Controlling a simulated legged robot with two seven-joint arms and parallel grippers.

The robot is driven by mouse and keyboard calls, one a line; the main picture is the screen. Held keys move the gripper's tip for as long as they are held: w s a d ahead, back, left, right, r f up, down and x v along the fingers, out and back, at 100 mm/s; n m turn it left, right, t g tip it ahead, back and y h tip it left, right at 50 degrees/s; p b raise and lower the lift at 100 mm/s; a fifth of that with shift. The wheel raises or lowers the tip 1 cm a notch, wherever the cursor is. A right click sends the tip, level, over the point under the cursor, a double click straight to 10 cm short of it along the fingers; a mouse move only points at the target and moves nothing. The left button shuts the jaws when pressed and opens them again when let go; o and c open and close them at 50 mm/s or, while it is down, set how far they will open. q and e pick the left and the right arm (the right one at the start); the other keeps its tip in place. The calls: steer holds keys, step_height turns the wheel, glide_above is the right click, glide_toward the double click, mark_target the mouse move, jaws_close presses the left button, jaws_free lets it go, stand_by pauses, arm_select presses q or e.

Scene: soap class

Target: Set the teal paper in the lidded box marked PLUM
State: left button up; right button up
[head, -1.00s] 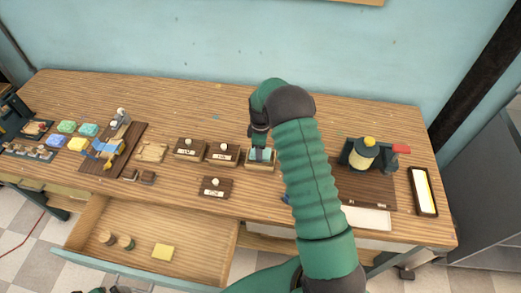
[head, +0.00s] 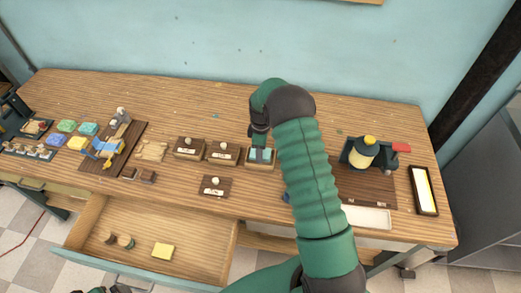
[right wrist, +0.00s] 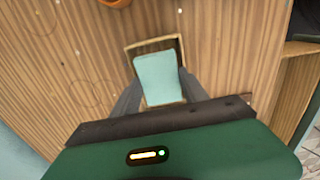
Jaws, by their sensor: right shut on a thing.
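The teal paper (right wrist: 158,78) is between the fingers of my right gripper (right wrist: 160,92), which is shut on it. It lies within the outline of an open wooden box (right wrist: 129,52); I cannot tell whether it touches the bottom. In the head view the teal paper (head: 266,155) shows at the open box (head: 261,166), under my right gripper (head: 259,148). Two lidded boxes (head: 189,147) (head: 223,152) stand to its left. A dark lid with a pale knob (head: 215,187) lies in front. Labels are too small to read. Only a sliver of my left gripper (head: 100,290) shows at the bottom edge.
An open drawer (head: 190,235) juts out at the front left, with a yellow block (head: 163,251) and small round pieces in it. Coloured soaps (head: 67,126) lie at the left. A dark board (head: 365,190) with a yellow-topped device (head: 363,153) stands right of my arm.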

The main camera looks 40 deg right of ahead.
steer(key=shift+f, duration=0.25)
stand_by(0.3)
steer(key=o, duration=1.8)
steer(key=shift+r, duration=0.1)
steer(key=shift+r+p, duration=2.2)
steer(key=shift+r, duration=0.75)
